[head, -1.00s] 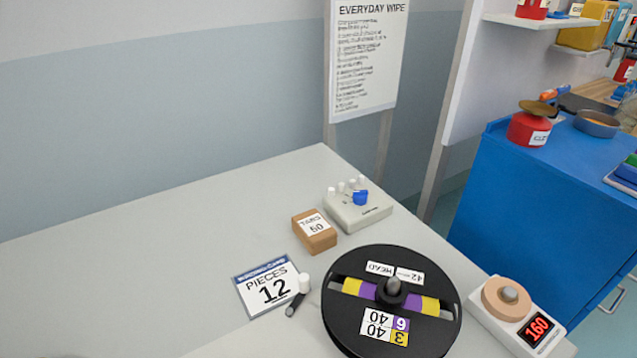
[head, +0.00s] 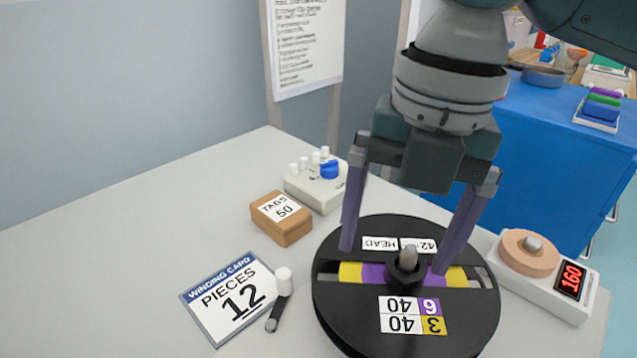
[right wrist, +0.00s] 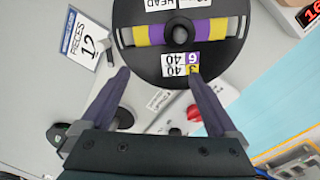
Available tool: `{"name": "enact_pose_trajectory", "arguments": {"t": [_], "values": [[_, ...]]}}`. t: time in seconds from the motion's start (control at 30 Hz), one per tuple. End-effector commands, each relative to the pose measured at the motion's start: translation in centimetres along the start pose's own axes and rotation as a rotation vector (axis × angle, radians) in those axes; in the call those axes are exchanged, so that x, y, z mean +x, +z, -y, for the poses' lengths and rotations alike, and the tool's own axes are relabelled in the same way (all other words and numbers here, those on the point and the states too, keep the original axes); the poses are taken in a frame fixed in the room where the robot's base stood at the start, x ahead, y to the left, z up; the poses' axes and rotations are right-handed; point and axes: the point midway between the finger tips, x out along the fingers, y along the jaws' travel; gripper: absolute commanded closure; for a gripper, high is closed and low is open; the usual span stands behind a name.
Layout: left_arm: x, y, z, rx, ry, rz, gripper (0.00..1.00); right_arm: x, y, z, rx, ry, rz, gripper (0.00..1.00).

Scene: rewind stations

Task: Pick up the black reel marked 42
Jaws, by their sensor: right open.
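The black reel (head: 335,312) lies flat on the table, with yellow and purple wound bands, a grey spindle tip with a black hub at its middle, and labels reading "HEAD", "42", and "40 6 / 40 3". It also shows in the right wrist view (right wrist: 222,64). My right gripper (head: 392,256) is open and empty, pointing down over the reel, its fingers apart on either side of the hub in the head view. In the right wrist view its fingertips (right wrist: 158,76) appear beside the reel's lower edge. Contact cannot be told. My left gripper is not in view.
Behind are a brown tags box (head: 291,232) and a white knob box (head: 312,195). A scale (head: 548,294) reading 160 stands right. The left table is clear.

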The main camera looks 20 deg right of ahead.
Motion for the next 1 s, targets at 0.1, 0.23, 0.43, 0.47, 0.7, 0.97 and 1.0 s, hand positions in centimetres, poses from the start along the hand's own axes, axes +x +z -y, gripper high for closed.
{"name": "enact_pose_trajectory", "arguments": {"t": [0.1, 0.23, 0.43, 0.47, 0.7, 0.97, 1.0], "values": [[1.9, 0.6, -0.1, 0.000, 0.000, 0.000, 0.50, -0.1, 2.7, 1.4, -0.126, -0.054, 0.008, 0.05], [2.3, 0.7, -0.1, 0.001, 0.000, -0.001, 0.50, -0.5, 3.7, 2.0, -0.193, -0.076, -0.002, 0.05], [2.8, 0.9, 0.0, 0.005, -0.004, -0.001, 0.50, 2.1, 3.8, 2.4, -0.206, -0.081, -0.008, 0.05], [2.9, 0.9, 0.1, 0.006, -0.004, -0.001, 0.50, 2.5, 3.8, 2.4, -0.206, -0.080, -0.008, 0.05], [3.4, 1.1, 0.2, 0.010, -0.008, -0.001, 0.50, 4.9, 3.9, 2.4, -0.206, -0.078, -0.007, 0.05], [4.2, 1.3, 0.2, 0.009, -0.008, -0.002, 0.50, 8.6, 4.3, 2.6, -0.207, -0.078, -0.006, 0.05], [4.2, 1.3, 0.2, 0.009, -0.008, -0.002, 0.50, 8.8, 4.4, 2.6, -0.207, -0.077, -0.004, 0.05]]}}
